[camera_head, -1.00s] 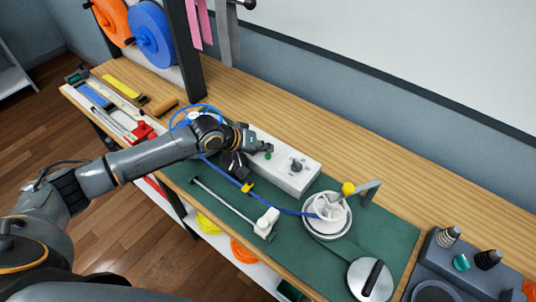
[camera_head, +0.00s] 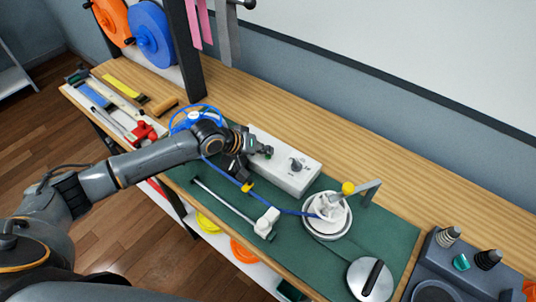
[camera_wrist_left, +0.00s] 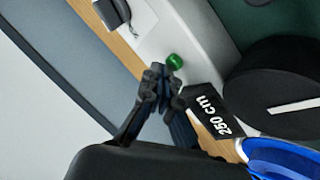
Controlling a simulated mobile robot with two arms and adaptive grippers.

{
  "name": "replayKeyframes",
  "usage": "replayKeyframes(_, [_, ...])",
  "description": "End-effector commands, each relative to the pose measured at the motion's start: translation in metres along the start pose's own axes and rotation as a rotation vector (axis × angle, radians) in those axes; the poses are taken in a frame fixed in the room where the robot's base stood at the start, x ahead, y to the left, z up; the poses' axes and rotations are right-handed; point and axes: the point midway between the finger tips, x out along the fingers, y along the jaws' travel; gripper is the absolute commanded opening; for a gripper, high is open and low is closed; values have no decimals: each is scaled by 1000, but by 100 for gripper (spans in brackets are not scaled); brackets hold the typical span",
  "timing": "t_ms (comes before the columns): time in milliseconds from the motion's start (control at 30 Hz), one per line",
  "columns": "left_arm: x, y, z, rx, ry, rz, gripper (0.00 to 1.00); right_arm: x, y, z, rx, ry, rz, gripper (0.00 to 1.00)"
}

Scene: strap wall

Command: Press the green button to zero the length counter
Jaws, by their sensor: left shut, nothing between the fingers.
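The green button (camera_wrist_left: 175,61) sits on the white counter box (camera_head: 297,181), and shows well in the left wrist view. In the head view the button is at the tip of my left gripper (camera_head: 266,152). My left gripper is shut with nothing between its fingers. In the left wrist view its fingertips (camera_wrist_left: 160,72) are right beside the button; I cannot tell whether they touch it. A dark display (camera_wrist_left: 211,112) at the box reads "250 cm". My right gripper is not in view.
A blue strap (camera_head: 225,173) runs from the blue wheel (camera_head: 183,121) past a yellow clip (camera_head: 247,187) to a white winder (camera_head: 328,221). A dark knob (camera_head: 297,165) stands on the box. Green mat (camera_head: 395,232) is bare at the right.

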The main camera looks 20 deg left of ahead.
Motion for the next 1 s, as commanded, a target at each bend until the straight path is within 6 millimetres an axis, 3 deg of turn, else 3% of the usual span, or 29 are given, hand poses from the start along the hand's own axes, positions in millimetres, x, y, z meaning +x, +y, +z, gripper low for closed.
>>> replayKeyframes(800, [5,-4,4,0,-2,-1,0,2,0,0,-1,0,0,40])
replayKeyframes(1000, [0,0,1,0,-2,-1,0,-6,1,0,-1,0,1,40])
